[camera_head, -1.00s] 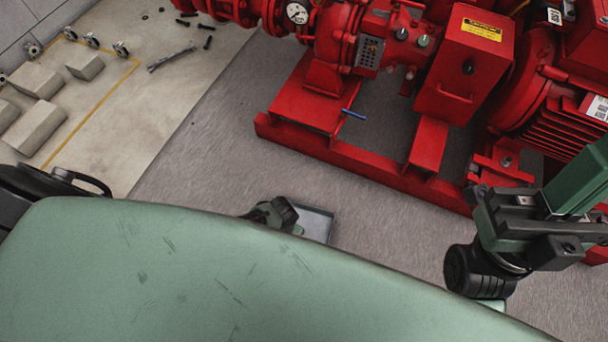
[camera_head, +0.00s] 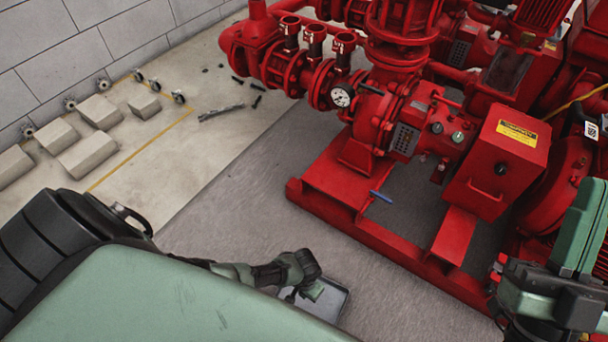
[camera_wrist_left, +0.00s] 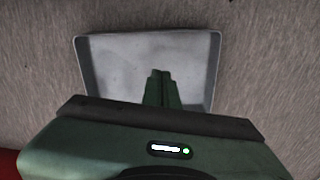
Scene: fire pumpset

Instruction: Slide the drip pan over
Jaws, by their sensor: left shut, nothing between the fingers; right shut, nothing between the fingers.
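The drip pan (camera_head: 338,304) is a shallow grey rectangular tray on the floor, in front of the red pump base. My own green body hides its near side in the head view. My left gripper (camera_head: 314,291) is over the pan. In the left wrist view, the pan (camera_wrist_left: 108,62) lies empty below the left gripper (camera_wrist_left: 161,74). Its green fingers are shut together with nothing between them, over the pan's near middle; contact cannot be told. My right gripper (camera_head: 578,228) is at the right edge, away from the pan, shut and empty; its fingertips are hard to make out.
The red pump set stands on a red base frame (camera_head: 350,222) behind the pan. A blue handle (camera_head: 381,196) sticks out there. Grey floor is clear left of the frame. Concrete blocks (camera_head: 88,154), casters (camera_head: 178,96) and small tools (camera_head: 221,112) lie near the wall.

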